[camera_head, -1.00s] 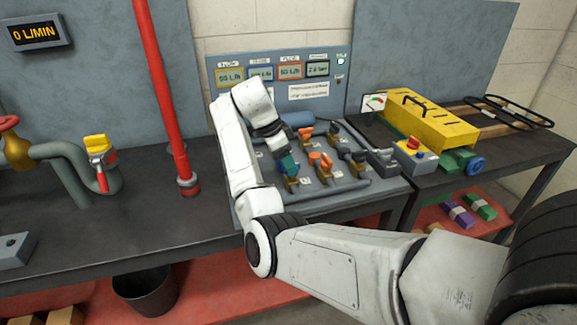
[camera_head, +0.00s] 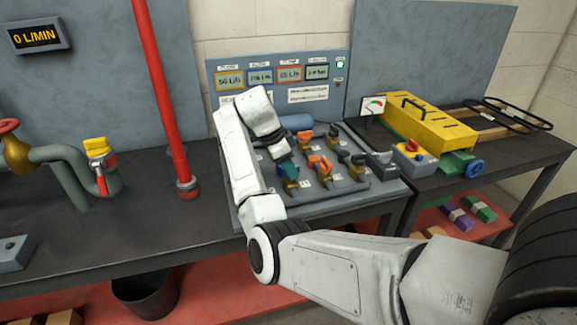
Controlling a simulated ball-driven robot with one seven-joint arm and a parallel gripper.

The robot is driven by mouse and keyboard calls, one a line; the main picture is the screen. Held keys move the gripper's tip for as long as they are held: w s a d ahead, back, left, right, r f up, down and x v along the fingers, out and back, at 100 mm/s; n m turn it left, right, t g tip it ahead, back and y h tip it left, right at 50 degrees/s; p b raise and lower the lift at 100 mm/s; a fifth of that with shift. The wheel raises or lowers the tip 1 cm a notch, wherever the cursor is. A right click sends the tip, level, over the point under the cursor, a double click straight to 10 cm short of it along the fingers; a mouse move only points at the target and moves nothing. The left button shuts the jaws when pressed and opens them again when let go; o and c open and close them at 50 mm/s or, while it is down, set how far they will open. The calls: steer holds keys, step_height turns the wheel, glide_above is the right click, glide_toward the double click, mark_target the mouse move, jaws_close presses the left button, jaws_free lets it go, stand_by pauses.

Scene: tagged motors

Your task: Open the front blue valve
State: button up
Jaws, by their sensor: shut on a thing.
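A manifold panel with several small valves stands on the bench in the head view. My gripper (camera_head: 281,156) points down at the front-left valve (camera_head: 290,186), whose body is brass. A blue-green piece (camera_head: 287,171) shows at my fingertips, directly above that body; I take it for the blue handle, and my gripper is shut on it. The fingers themselves are small and mostly hidden. How far the handle is turned cannot be read.
Orange-handled valves (camera_head: 320,163) stand close to the right of my gripper, with dark-handled ones (camera_head: 358,160) beyond. Behind is a panel of labelled displays (camera_head: 289,76). A red pipe (camera_head: 165,95) rises at left. A yellow box (camera_head: 430,118) stands at right.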

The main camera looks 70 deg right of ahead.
steer(key=shift+c, duration=0.4)
steer(key=shift+r, duration=0.1)
steer(key=shift+r+n+p, duration=0.1)
steer(key=shift+n+p, duration=0.2)
steer(key=shift+p, duration=0.25)
steer(key=shift+s+r+n+t+h+p, duration=0.1)
steer(key=shift+n+t+h+p, duration=0.2)
steer(key=shift+n+p, duration=0.8)
steer(key=n+t+p, duration=0.1)
steer(key=n+p, duration=0.2)
steer(key=n+t+h+p, duration=0.1)
steer(key=n+p, duration=0.2)
steer(key=p, duration=0.1)
steer(key=shift+s+a, duration=0.1)
steer(key=shift+s, duration=0.05)
steer(key=n+t+p, duration=0.1)
steer(key=n+p, duration=0.1)
steer(key=n+t+p, duration=0.1)
steer(key=n+p, duration=0.2)
steer(key=shift+s+t, duration=0.15)
steer(key=shift+t, duration=0.15)
steer(key=shift+n+t+y+p, duration=0.55)
steer(key=shift+n+p, duration=1)
steer(key=shift+n, duration=0.45)
steer(key=shift+f, duration=0.25)
